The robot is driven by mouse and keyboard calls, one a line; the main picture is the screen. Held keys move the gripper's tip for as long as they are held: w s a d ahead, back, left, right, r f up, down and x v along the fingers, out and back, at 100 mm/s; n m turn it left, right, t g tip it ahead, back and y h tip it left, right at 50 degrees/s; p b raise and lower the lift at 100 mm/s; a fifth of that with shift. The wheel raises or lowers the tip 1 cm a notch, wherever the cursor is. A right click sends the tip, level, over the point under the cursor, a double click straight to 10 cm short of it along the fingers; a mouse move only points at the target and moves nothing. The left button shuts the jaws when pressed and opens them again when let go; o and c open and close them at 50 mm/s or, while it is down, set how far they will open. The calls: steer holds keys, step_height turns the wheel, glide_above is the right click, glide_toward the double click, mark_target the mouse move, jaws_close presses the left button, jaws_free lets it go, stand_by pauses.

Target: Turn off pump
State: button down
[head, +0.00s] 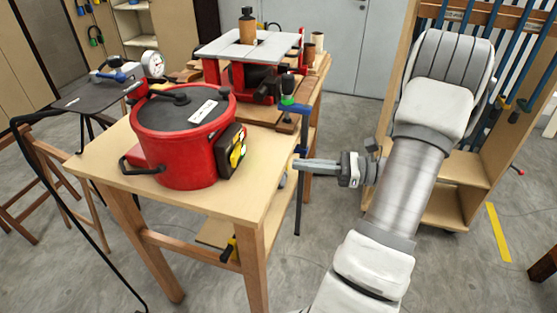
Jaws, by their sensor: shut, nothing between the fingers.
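A red round pump (180,150) with a dark top and a white label stands on a wooden table. A black control box with yellow parts (236,152) is on its right side; the exact switch position is too small to tell. My gripper (297,165) is shut and empty, pointing left at the table's right edge. It is to the right of the control box and apart from it.
The wooden table (105,165) has bare surface in front of the pump. Behind stand a red-legged machine with a grey top (250,46) and a blue clamp (295,108). A pressure gauge (152,63) is behind the pump. A clamp rack (470,14) stands right.

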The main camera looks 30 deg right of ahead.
mark_target(236, 158)
steer(key=x, duration=1.3)
steer(key=shift+w+a, duration=0.1)
steer(key=shift+a, duration=0.05)
